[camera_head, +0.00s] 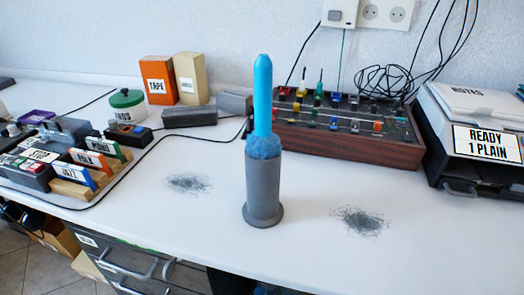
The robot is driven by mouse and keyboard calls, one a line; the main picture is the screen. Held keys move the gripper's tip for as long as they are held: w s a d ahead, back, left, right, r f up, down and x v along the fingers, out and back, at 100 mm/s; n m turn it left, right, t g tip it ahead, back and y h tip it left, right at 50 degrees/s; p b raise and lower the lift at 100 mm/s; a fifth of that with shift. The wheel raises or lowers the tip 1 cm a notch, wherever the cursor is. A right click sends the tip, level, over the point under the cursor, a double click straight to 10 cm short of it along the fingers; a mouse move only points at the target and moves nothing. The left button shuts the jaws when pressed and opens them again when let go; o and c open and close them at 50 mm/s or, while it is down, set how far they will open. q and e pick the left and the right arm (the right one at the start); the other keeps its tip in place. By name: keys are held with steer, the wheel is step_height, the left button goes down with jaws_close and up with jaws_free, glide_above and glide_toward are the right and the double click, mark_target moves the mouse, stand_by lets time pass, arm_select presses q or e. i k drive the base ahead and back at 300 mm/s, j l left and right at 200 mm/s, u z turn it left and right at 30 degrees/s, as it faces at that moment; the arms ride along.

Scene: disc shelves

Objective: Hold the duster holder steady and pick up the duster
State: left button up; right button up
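The duster (263,100) has a bright blue handle pointing up and a fuzzy blue head. It stands upright with its head partly sunk in the duster holder (262,188). The holder is a grey cylinder with a wider round base, upright on the white table (320,258). The lower part of the duster is hidden inside the holder. Neither of my grippers is in view, and nothing touches the duster or holder.
Dark dust patches lie left (189,183) and right (360,221) of the holder. A wooden mixer box (345,146) stands behind. A black-and-white machine (478,150) is at right.

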mark_target(262, 144)
steer(key=k+j+z, duration=0.3)
steer(key=j, duration=0.3)
steer(key=k+j+z, duration=0.25)
steer(key=j, duration=0.4)
steer(key=k+j+z, duration=0.3)
steer(key=j, duration=0.25)
steer(key=k+j+z, duration=0.25)
steer(key=j, duration=0.2)
steer(key=i+l, duration=0.3)
steer(key=i, duration=0.15)
